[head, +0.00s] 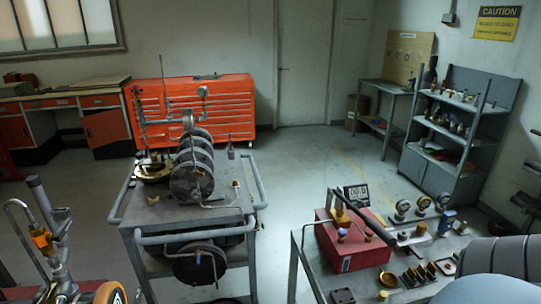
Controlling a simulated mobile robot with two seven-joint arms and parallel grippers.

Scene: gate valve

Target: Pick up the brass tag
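I cannot single out the brass tag with certainty at this size. A small brass-coloured piece (152,199) lies on the front left of the grey cart's top (205,217). Another small brass-coloured piece (236,185) shows near the cart's right side. More brass-coloured parts (420,275) stand on the right-hand table, with a small brass cup (388,279) beside them. Neither of my grippers shows in the head view, so I cannot see whether they hold anything.
The cart carries grey discs (191,170) and piping. A red box (347,242) and several gauges (401,207) stand on the right table. Piping (45,240) rises at the lower left. Open floor (300,185) lies between cart and table. An orange tool cabinet (230,100) stands behind.

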